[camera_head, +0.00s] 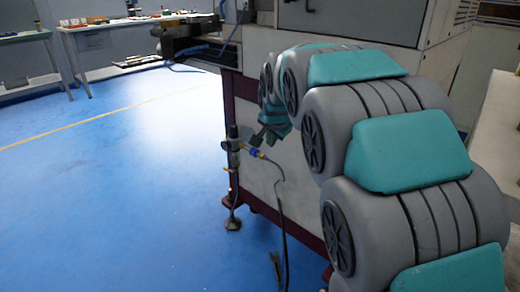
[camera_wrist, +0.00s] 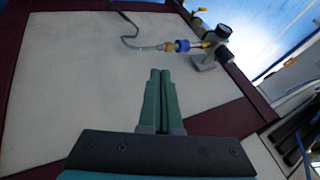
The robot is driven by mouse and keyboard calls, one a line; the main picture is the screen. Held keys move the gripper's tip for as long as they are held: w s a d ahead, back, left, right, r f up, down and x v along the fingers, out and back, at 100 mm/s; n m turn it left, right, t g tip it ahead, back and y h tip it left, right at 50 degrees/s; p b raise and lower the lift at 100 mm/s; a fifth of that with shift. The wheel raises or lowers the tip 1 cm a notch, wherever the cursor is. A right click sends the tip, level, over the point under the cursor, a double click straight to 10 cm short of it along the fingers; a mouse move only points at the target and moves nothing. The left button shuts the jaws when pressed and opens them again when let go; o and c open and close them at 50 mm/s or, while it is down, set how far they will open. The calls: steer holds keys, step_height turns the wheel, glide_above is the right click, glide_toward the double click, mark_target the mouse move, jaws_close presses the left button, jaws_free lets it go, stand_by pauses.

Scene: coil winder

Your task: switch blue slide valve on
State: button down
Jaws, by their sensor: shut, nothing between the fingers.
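The blue slide valve (camera_wrist: 182,46) is a small blue collar between yellow fittings on the air line, near the top of the wrist view. It also shows in the head view (camera_head: 254,152) as a small blue piece beside the machine's leg. My gripper (camera_wrist: 160,72) is shut and empty, its green fingers side by side and pointing toward the valve. The fingertips are apart from the valve, below it in the wrist picture. In the head view my gripper (camera_head: 258,137) is small and dark, partly hidden by my arm, close to the valve.
A regulator with a round black knob (camera_wrist: 223,31) sits right of the valve. A dark hose (camera_head: 281,200) hangs from the valve toward the floor. The pale machine panel (camera_wrist: 70,75) has a dark red frame. Open blue floor (camera_head: 130,190) lies left.

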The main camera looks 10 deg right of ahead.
glide_toward(259, 153)
step_height(259, 153, down, 4)
steer(key=d, duration=0.2)
steer(key=w, duration=0.1)
steer(key=w+a, duration=0.1)
steer(key=w+f, duration=0.1)
steer(key=shift+w+a+p, duration=0.2)
steer(key=shift+a+p, duration=0.1)
steer(key=shift+a, duration=0.05)
